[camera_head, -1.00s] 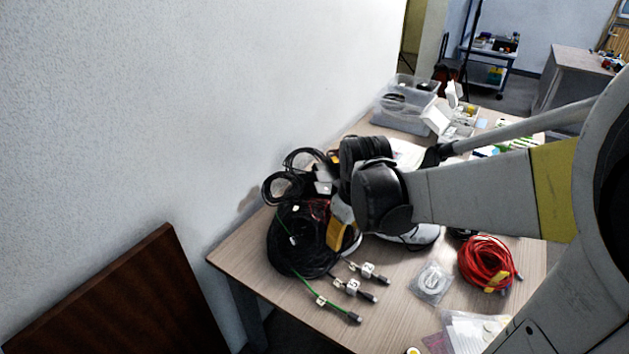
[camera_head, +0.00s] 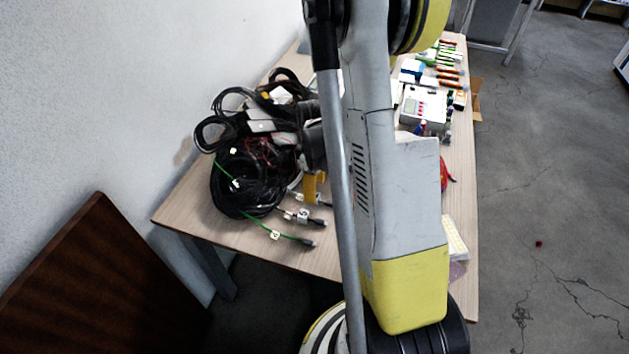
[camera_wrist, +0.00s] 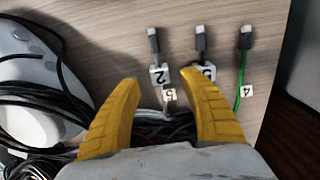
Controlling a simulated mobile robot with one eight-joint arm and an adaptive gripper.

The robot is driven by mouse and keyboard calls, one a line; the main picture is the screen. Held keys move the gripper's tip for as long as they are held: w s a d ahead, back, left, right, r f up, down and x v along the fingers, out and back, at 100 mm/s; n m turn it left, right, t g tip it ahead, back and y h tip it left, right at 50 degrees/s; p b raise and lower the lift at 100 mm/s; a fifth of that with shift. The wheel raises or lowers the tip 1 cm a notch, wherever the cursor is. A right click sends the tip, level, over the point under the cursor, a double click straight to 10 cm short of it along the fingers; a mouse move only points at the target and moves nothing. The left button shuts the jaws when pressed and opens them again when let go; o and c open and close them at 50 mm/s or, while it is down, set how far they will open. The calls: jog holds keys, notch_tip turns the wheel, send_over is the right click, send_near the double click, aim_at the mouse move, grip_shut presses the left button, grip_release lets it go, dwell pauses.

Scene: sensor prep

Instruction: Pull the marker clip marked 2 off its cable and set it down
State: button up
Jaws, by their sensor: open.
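The marker clip marked 2 (camera_wrist: 160,74) is a white tag on a grey cable, just behind its dark plug, in the wrist view. My gripper (camera_wrist: 159,77) is open, its yellow fingers spread either side of this clip's line, with clear gaps and nothing held. A smaller tag marked 5 (camera_wrist: 169,95) sits just below, between the fingers. A second white clip (camera_wrist: 206,72), its digit partly hidden, is by the right fingertip.
A green cable with a tag marked 4 (camera_wrist: 246,90) lies to the right. A black cable bundle (camera_head: 240,185) covers the table's left side. A white instrument box (camera_head: 423,108) and several pens stand farther back. Bare tabletop (camera_wrist: 105,35) shows beyond the fingers.

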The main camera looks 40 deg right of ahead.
jog(key=shift+f+b, duration=0.45)
jog(key=shift+f, duration=1.1)
grip_shut()
